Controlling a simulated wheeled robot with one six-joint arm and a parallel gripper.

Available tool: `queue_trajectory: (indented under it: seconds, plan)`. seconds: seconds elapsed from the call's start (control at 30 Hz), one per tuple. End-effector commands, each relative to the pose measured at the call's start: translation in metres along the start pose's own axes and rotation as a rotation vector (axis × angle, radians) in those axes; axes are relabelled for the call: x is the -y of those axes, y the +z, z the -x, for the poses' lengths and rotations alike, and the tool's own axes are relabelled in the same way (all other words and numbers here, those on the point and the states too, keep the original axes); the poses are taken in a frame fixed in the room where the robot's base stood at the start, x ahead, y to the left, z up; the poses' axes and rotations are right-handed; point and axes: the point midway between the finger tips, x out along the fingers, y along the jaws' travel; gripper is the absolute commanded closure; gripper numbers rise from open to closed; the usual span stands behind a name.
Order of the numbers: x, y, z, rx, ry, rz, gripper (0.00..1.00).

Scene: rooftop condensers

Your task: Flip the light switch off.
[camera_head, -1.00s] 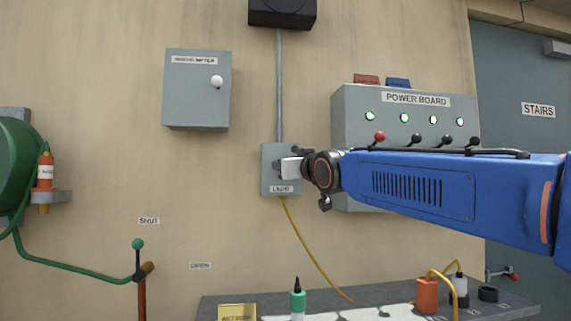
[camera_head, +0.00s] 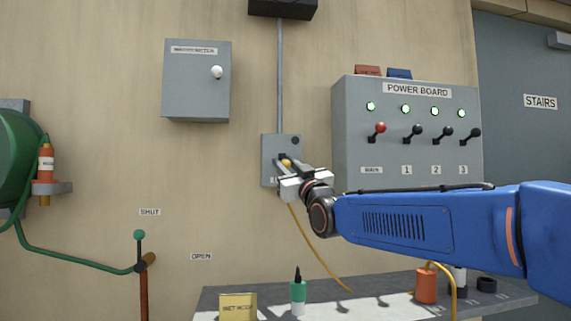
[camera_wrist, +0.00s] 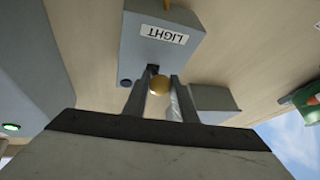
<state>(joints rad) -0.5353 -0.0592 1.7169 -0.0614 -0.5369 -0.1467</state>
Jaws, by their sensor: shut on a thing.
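The light switch is a grey wall box (camera_head: 269,147), also seen upside down in the wrist view (camera_wrist: 145,58) with its LIGHT label. Its lever ends in a yellow knob (camera_head: 287,162), which shows between my two fingers in the wrist view (camera_wrist: 159,85). My gripper (camera_head: 284,165) is shut on this knob in front of the box's lower part. The gripper hides most of the LIGHT label in the head view. A small dark round spot (camera_head: 296,141) sits at the box's upper right and looks unlit. The lever's base is partly hidden by the fingers.
The power board (camera_head: 345,140), with several levers and green lamps, is close on the right. A grey cabinet (camera_head: 197,95) hangs to the upper left. A yellow cable (camera_head: 315,250) runs down to a bench (camera_head: 390,300) with bottles. Open wall lies left of the switch.

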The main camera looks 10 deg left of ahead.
Motion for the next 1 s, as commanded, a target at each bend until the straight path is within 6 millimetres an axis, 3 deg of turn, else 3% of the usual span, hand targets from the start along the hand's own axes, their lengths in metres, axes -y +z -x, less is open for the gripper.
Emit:
queue_trajectory:
  seconds: [0.5, 0.53, 0.6, 1.0]
  plan:
    - [0.0007, 0.004, 0.0009, -0.01, 0.0, 0.004, 1.0]
    - [0.0008, 0.0041, 0.0009, -0.01, 0.0, 0.004, 0.71]
    - [0.0007, 0.0037, 0.0009, -0.011, 0.0, 0.004, 0.57]
    - [0.0004, 0.0015, 0.0061, -0.014, 0.001, 0.004, 0.57]
